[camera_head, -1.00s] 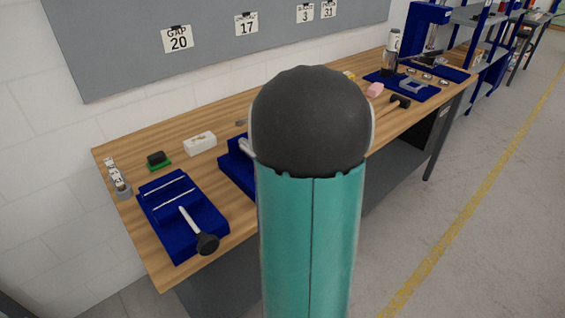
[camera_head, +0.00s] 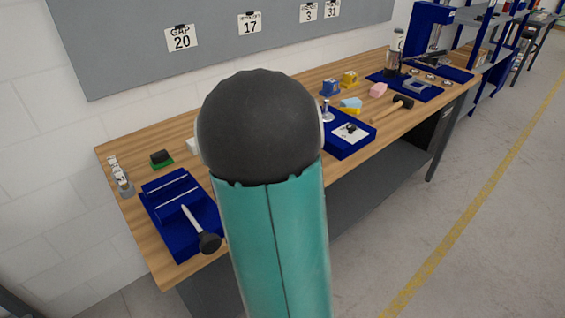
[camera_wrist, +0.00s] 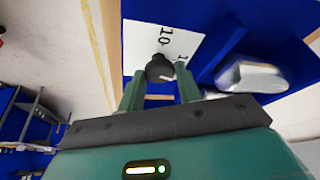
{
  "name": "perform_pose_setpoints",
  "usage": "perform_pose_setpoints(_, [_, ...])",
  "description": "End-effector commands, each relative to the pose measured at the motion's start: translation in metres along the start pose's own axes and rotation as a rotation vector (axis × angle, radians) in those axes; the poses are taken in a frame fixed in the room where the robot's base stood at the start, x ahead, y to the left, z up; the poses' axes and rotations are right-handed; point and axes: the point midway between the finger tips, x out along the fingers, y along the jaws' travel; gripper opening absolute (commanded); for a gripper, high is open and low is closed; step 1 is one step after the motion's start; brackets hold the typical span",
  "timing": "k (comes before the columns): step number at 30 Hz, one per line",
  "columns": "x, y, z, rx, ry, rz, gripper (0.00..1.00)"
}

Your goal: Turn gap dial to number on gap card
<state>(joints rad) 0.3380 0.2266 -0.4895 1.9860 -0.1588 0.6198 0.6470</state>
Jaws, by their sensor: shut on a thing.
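The gap card (camera_head: 181,38) hangs on the grey board in the head view and reads "GAP 20". In the wrist view a dark round dial knob (camera_wrist: 159,66) stands over a white number plate (camera_wrist: 158,38) on a blue base. A "10" is readable on the plate, and another number is partly hidden by a finger. A small pale mark shows on the knob's near side. My gripper (camera_wrist: 161,74) is shut on the knob, with a green finger on each side. The knob's exact setting cannot be told. My arm hides the gripper in the head view.
A shiny metal rounded part (camera_wrist: 252,77) lies right of the knob. A blue tray (camera_head: 352,152) with a white plate stands right of my arm. A blue fixture with a dark-knobbed lever (camera_head: 208,242) is at left. A mallet (camera_head: 401,103) and foam blocks lie farther back.

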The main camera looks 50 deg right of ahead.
Motion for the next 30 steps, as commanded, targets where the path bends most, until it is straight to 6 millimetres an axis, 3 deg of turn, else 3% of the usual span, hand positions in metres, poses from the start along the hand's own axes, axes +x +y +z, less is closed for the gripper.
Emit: perform_pose_setpoints(30, [0.0016, -0.0088, -0.004, 0.885, 0.001, 0.364, 0.11])
